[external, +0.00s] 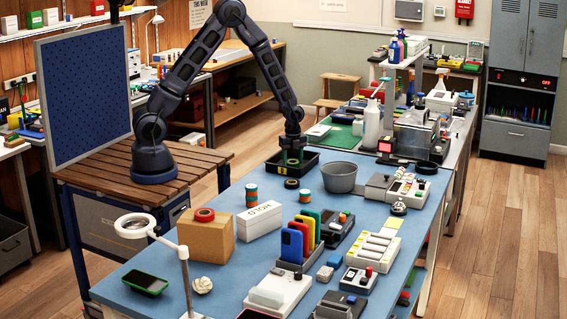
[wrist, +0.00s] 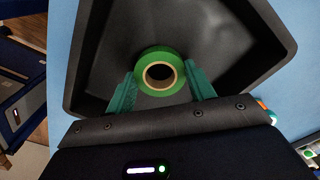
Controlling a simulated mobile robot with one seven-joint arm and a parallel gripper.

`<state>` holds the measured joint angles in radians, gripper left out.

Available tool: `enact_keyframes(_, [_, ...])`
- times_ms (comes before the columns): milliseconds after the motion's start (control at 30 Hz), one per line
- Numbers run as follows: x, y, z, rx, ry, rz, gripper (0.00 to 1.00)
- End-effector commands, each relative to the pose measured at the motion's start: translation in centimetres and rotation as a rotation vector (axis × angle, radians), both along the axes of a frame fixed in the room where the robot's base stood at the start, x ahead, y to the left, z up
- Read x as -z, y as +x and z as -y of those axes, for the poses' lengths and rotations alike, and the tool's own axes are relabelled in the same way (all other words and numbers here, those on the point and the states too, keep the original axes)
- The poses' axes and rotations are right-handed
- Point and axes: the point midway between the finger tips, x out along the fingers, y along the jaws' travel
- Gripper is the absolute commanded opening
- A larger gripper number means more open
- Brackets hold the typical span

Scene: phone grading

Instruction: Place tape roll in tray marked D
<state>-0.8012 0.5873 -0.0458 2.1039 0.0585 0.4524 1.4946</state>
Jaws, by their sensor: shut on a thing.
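A green tape roll (wrist: 149,83) with a tan core is between the two green fingers of my gripper (wrist: 161,72) in the wrist view. The gripper is shut on it. A black tray (wrist: 88,98) with sloping walls lies below the roll and surrounds it in that view. In the external view my gripper (external: 292,156) points straight down over the black tray (external: 314,166) at the far side of the blue table. The tray's front has a small yellow mark, too small to read. Whether the roll touches the tray floor cannot be told.
A dark ring (external: 291,184) lies just in front of the tray. A grey bowl (external: 339,178) stands to its right. Stacked coloured rolls (external: 251,194) and a white box (external: 260,222) stand nearer. A red roll (external: 204,215) lies on a cardboard box (external: 206,240).

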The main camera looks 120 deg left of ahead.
Motion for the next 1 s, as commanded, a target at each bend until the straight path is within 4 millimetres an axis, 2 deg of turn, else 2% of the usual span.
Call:
enact_keyframes(367, [0.4, 0.0, 0.0, 0.0, 0.0, 0.0, 0.32])
enact_keyframes(400, [0.4, 0.0, 0.0, 0.0, 0.001, 0.001, 0.6])
enact_keyframes(500, [0.3, 0.0, 0.0, 0.0, 0.001, 0.001, 0.76])
enact_keyframes(833, [0.1, 0.0, 0.0, 0.0, 0.001, 0.001, 0.76])
enact_keyframes(1000, [-1.6, 0.1, -0.1, 0.0, 0.003, 0.003, 0.76])
